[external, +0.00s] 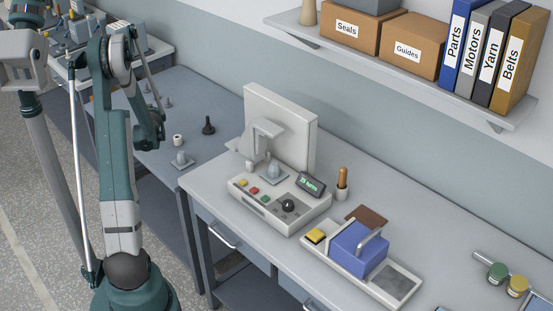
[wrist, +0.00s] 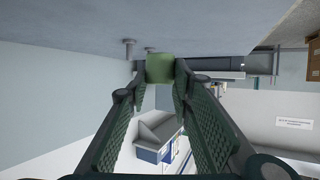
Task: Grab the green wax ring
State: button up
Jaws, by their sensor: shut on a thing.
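The green wax ring (wrist: 160,67) shows in the wrist view as a short, plain green block-like shape between my fingertips; its hole is not visible from this side. My gripper (wrist: 161,76) is shut on it, with one ridged finger on each side. The ring appears held up clear of any surface. In the external view my gripper is at the upper left, folded close to my arm, and I cannot make out the ring there.
A grey device with a control panel (external: 262,207) stands mid-bench. Right of it are a blue block with a handle (external: 352,250) on a tray (external: 400,284), and a green-topped round piece (external: 497,273) beside a yellow one (external: 517,286). A dark peg (external: 208,127) stands on the left bench. A shelf (external: 400,62) hangs above.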

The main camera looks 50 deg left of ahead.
jog(key=shift+r+p, duration=0.3)
jog(key=shift+r, duration=1.25)
